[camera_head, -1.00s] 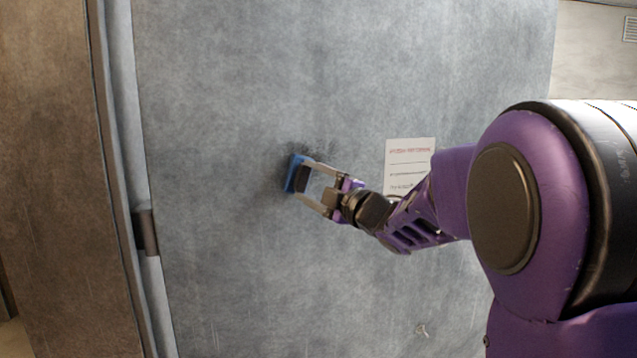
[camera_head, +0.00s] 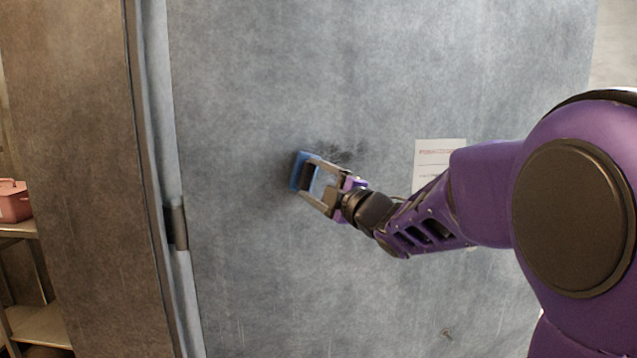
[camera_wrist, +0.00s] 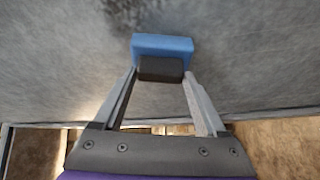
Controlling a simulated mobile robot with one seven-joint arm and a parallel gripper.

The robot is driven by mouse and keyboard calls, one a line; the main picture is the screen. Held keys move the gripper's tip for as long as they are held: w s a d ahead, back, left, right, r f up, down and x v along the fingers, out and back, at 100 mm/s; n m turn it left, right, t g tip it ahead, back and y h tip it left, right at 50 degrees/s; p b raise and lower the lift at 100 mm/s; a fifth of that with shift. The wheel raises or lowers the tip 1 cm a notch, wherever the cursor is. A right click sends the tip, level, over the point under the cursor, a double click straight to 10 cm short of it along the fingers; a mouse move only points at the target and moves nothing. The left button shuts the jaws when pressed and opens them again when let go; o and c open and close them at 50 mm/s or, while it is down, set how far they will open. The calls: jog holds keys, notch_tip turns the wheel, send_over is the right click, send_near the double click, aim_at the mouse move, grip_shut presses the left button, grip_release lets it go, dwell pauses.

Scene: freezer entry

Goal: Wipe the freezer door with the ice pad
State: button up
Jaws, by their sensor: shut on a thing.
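The freezer door (camera_head: 260,260) is a large grey, mottled panel that fills most of the head view. A dark smudge (camera_head: 345,153) marks it just above and right of the pad; it also shows at the top of the wrist view (camera_wrist: 125,12). The ice pad is blue (camera_head: 299,171) with a black grip (camera_wrist: 160,68). My gripper (camera_head: 315,185) is shut on the black grip, with one finger on each side. The pad's blue face is turned to the door and appears against it or very close; I cannot tell which.
A paper notice (camera_head: 437,155) is on the door behind my arm. A metal hinge (camera_head: 176,225) is at the door's left edge, beside a brown wall (camera_head: 80,180). A shelf (camera_head: 40,325) with a pink pot (camera_head: 13,203) stands far left.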

jog(key=shift+r, duration=0.65)
jog(key=shift+w+d+r+p, duration=0.45)
jog(key=shift+w+d, duration=0.75)
jog(key=shift+d, duration=2.85)
jog(key=shift+w+d+r+p, duration=0.4)
jog(key=shift+w+d, duration=0.75)
jog(key=shift+d, duration=2.9)
jog(key=shift+s+a+f+b, duration=0.1)
jog(key=shift+s+a+b, duration=0.5)
jog(key=shift+a, duration=2.15)
jog(key=shift+s+a+f+b, duration=0.15)
jog(key=shift+s+a, duration=0.8)
jog(key=shift+a, duration=1.75)
jog(key=shift+s+a+r+b, duration=0.1)
jog(key=shift+s+a+b, duration=0.5)
jog(key=shift+a, duration=2.15)
jog(key=shift+s, duration=0.2)
jog(key=shift+s+d, duration=0.1)
jog(key=shift+s+d, duration=0.3)
jog(key=shift+s, duration=0.65)
jog(key=shift+s+d, duration=0.25)
jog(key=shift+s, duration=0.65)
jog(key=shift+s+d, duration=0.3)
jog(key=shift+s, duration=0.65)
